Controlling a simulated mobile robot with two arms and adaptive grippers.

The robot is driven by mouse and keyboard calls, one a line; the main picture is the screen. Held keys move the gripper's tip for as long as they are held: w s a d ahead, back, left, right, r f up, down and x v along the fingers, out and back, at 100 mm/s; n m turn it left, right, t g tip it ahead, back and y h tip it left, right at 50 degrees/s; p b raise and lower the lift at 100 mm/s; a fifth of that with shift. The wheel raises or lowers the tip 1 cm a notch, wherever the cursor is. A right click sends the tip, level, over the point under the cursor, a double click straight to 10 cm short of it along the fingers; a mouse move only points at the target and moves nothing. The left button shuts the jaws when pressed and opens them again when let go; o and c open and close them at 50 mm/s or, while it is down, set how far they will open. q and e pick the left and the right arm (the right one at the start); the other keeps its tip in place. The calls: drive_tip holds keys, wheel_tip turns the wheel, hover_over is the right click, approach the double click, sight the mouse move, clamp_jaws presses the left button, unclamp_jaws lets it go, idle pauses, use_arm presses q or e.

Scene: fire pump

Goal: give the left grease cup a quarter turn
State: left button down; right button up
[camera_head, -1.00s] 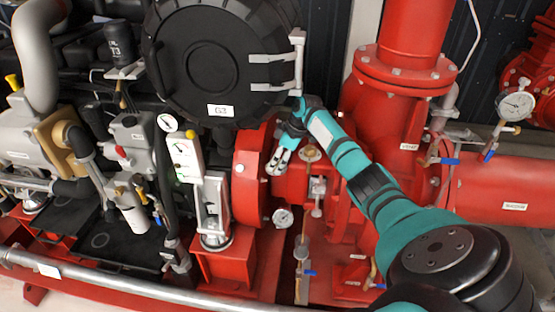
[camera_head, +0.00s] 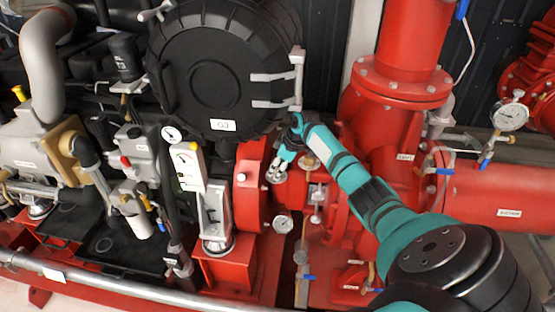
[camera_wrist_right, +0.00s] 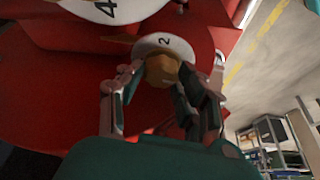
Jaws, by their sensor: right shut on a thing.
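A brass grease cup (camera_wrist_right: 161,72) sits between the fingers of my right gripper (camera_wrist_right: 160,98) in the right wrist view. The gripper is shut on it. Behind the cup is a round white plate marked 2 (camera_wrist_right: 165,42) on a red housing. In the head view my right gripper (camera_head: 276,172) reaches in from the right beside the red pump housing (camera_head: 249,185). The cup itself is hidden by the gripper there. A brass fitting (camera_head: 310,161) shows just right of the gripper; I cannot tell whether it is another grease cup. My left gripper is not in view.
The big black round housing (camera_head: 217,75) and its grey bracket (camera_head: 297,80) are just above my right gripper. In the wrist view a plate marked 4 (camera_wrist_right: 105,8) is near the top. Red pipework stands at right.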

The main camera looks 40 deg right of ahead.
drive_tip(key=m+p, duration=0.2)
drive_tip(key=m+h+p, duration=0.1)
drive_tip(key=m+p, duration=0.1)
drive_tip(key=p, duration=0.1)
drive_tip(key=m+h+p, duration=0.1)
drive_tip(key=m+p, duration=0.1)
drive_tip(key=p, duration=0.1)
drive_tip(key=shift+a+r+m, duration=0.15)
drive_tip(key=shift+r+m, duration=0.15)
drive_tip(key=shift+r, duration=0.05)
drive_tip(key=shift+f+m+h+p, duration=0.1)
drive_tip(key=shift+m+h+p, duration=0.6)
drive_tip(key=shift+m+p, duration=0.4)
drive_tip(key=shift+f+m+h+p, duration=0.15)
drive_tip(key=shift+m+h+p, duration=0.55)
drive_tip(key=shift+m, duration=1.1)
drive_tip(key=o, duration=1.1)
drive_tip(key=shift+o, duration=0.2)
